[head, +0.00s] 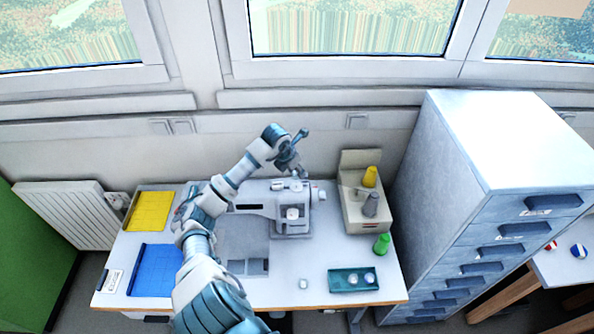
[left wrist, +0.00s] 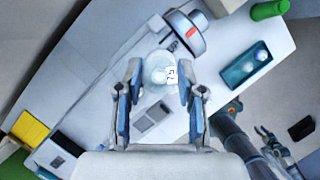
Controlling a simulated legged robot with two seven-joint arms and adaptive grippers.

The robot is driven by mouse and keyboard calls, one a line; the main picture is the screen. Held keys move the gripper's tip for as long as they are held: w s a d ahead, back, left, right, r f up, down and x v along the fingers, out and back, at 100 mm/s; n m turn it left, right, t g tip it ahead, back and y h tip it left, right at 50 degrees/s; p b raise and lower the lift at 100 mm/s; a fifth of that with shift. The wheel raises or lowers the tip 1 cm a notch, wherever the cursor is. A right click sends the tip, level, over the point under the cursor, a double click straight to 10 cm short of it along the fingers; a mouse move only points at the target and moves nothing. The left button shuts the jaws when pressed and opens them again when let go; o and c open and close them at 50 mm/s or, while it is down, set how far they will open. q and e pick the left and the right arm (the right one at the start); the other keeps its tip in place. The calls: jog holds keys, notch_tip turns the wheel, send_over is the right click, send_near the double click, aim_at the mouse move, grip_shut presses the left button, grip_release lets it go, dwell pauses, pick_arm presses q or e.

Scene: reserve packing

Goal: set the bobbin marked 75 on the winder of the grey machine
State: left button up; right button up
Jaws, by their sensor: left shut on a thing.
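The bobbin marked 75 (left wrist: 160,76) is pale and clear, and sits between the fingers of my left gripper (left wrist: 160,92) in the left wrist view, its number facing the camera. My left gripper is shut on it. In the head view the left gripper (head: 300,166) is above the grey machine (head: 292,229), near its top; the bobbin is too small to make out there. The machine's round end with a red mark (left wrist: 190,33) is just beyond the bobbin in the left wrist view. I cannot make out the winder. My right gripper (left wrist: 270,140) seems to show low at the right, its jaws unclear.
A teal tray (head: 336,289) holds two pale round pieces at the front right. A beige stand (head: 352,212) carries yellow and grey spools; a green spool (head: 381,244) stands before it. Yellow (head: 149,211) and blue (head: 154,269) mats lie left. A grey cabinet (head: 435,190) flanks the table.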

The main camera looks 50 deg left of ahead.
pick_arm(q)
notch_tip(320, 180, down, 2)
jog(key=shift+d+f+b, duration=0.15)
jog(key=shift+f+b, duration=0.1)
jog(key=shift+b, duration=0.4)
jog(key=shift+f+b, duration=1.1)
jog(key=shift+f, duration=0.4)
jog(key=o, duration=0.9)
